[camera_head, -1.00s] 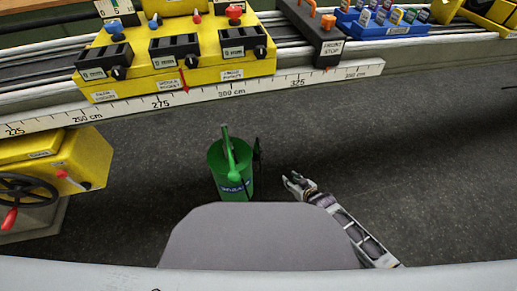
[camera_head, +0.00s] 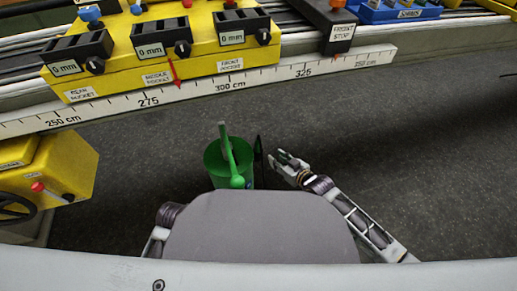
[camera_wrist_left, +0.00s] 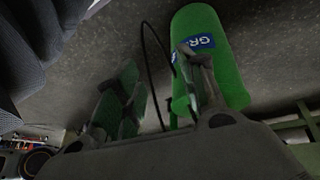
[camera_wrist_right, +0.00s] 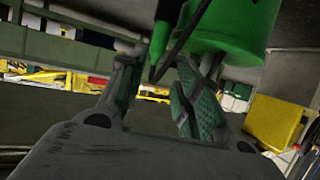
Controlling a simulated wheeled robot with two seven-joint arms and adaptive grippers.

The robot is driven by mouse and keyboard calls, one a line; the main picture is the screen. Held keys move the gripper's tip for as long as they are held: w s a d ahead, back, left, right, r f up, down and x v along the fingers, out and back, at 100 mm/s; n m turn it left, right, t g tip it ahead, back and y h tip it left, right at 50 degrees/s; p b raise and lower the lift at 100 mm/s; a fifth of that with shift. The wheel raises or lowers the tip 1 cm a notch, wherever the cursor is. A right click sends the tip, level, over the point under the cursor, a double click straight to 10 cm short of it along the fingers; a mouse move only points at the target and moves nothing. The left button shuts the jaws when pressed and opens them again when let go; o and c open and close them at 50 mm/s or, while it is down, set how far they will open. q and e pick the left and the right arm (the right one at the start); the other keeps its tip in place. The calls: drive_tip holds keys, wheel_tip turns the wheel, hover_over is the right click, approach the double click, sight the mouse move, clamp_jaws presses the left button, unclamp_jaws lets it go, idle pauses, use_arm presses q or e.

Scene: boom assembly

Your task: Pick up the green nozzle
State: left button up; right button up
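The green nozzle (camera_head: 258,150) shows as a thin dark upright shape just right of the green canister (camera_head: 214,160). My right gripper (camera_head: 284,165) is close to its right side. In the right wrist view the nozzle (camera_wrist_right: 161,38) hangs between the fingertips of the open right gripper (camera_wrist_right: 158,78), with its black hose beside it. I cannot tell whether a finger touches it. My left gripper (camera_wrist_left: 160,88) is open in the left wrist view, with the canister (camera_wrist_left: 212,65) beyond its right finger. It is hidden in the head view.
A yellow console (camera_head: 165,50) and a white ruler (camera_head: 200,88) run along the bench at the back. A yellow unit with a handwheel (camera_head: 60,168) stands at the left. The grey floor (camera_head: 430,150) right of my right arm is clear. The black hose (camera_wrist_left: 150,70) curves by the left gripper.

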use_arm(q)
drive_tip(key=shift+f, duration=0.1)
use_arm(e)
drive_tip(key=shift+w+a, duration=0.1)
drive_tip(key=b, duration=0.3)
approach(260, 147)
drive_tip(key=shift+w+a, duration=0.7)
drive_tip(key=shift+w, duration=0.25)
use_arm(q)
wheel_tip(260, 147, down, 7)
drive_tip(key=d+t+h, duration=0.1)
drive_tip(key=shift+w+d+n+b, duration=0.25)
drive_tip(key=shift+d+n+b, duration=0.05)
use_arm(e)
drive_tip(key=shift+f+x, duration=0.2)
drive_tip(key=shift+x, duration=1)
drive_tip(key=shift+d, duration=0.1)
use_arm(q)
drive_tip(key=shift+f, duration=0.15)
use_arm(e)
drive_tip(key=shift+f, duration=0.1)
